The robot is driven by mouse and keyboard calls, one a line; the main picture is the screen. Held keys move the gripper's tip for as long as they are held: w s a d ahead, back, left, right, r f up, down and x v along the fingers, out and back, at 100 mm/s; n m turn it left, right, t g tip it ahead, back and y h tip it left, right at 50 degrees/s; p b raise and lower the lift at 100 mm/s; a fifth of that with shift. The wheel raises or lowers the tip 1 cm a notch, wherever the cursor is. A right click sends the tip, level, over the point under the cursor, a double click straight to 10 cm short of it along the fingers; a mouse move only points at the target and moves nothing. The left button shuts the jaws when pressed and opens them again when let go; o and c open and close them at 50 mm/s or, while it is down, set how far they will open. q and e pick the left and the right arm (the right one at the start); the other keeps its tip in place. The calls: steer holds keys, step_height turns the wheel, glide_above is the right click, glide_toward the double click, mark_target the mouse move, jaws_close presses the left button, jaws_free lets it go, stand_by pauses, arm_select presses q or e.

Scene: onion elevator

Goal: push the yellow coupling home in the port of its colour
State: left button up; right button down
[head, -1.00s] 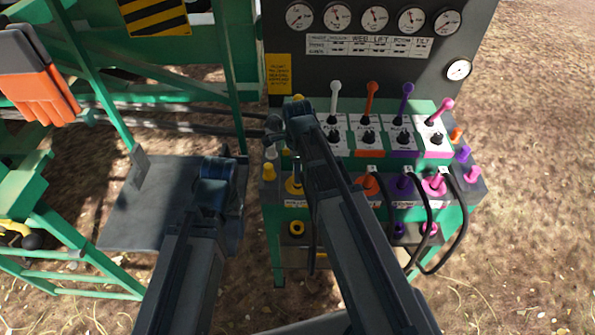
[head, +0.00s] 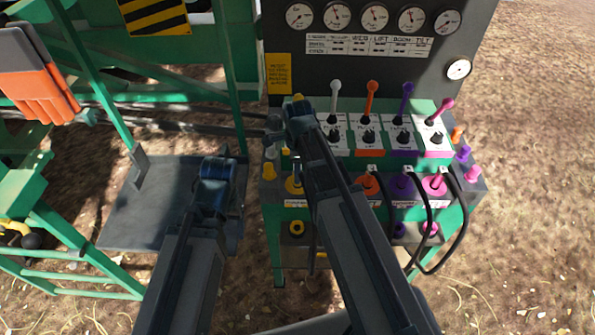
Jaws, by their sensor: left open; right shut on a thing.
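The yellow coupling (head: 293,187) is at the yellow port, at the left end of the port row on the green console. It stands about upright. My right arm covers much of it, so I cannot tell how deep it sits. My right gripper (head: 296,166) is shut on it from above, its fingers partly hidden behind my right wrist. My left gripper (head: 222,170) is open and empty over the dark grey plate left of the console, apart from the coupling.
Orange (head: 368,185), purple (head: 402,186) and pink (head: 434,185) couplings with black hoses fill the ports to the right. Levers (head: 371,95) and gauges (head: 374,17) stand behind them. An orange glove (head: 40,95) hangs at the left. The grey plate (head: 140,210) is mostly bare.

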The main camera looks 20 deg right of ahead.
steer(key=shift+s, duration=0.1)
steer(key=shift+c, duration=0.5)
jaws_free()
arm_select(q)
steer(key=shift+r, duration=0.1)
arm_select(e)
steer(key=shift+r, duration=0.1)
steer(key=shift+r+p, duration=3.4)
steer(key=shift+p, duration=0.2)
arm_select(q)
step_height(320, 180, up, 7)
